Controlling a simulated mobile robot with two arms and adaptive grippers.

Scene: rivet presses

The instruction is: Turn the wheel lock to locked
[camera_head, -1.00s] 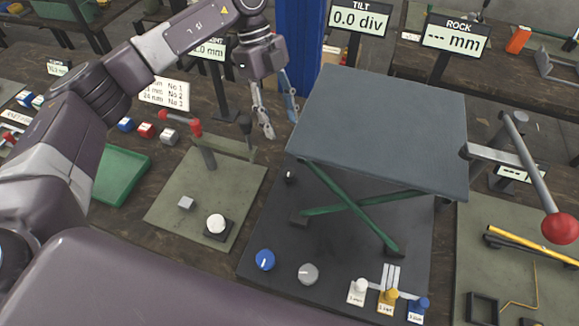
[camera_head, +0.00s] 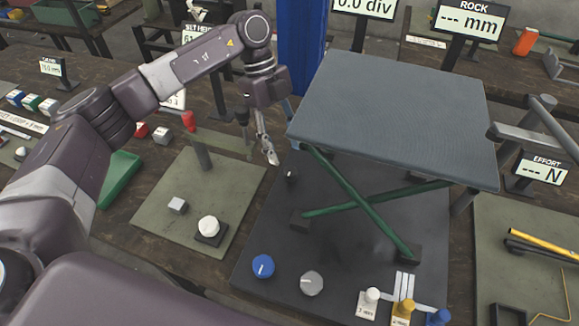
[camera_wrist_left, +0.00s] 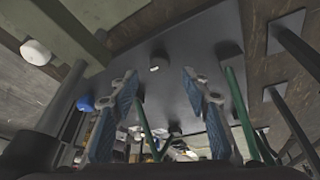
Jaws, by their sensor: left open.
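No label reading wheel lock shows in these frames. A small dark knob with a white mark (camera_head: 291,175) sits at the left rear of the lift table's dark base (camera_head: 340,240). It may be the wheel lock; its setting is too small to read. My left gripper (camera_head: 267,150) points down just behind and left of this knob, apart from it, and looks empty. In the left wrist view its blue-padded fingers (camera_wrist_left: 158,74) are spread, with a small white mark (camera_wrist_left: 154,68) on the dark base between their tips. My right gripper is not in view.
The grey tabletop (camera_head: 395,115) on green crossed legs (camera_head: 365,205) stands right of the gripper. A blue knob (camera_head: 263,266), a grey knob (camera_head: 312,283) and coloured pegs (camera_head: 404,308) are along the front. A blue column (camera_head: 302,45) rises behind; a white button (camera_head: 209,227) is at left.

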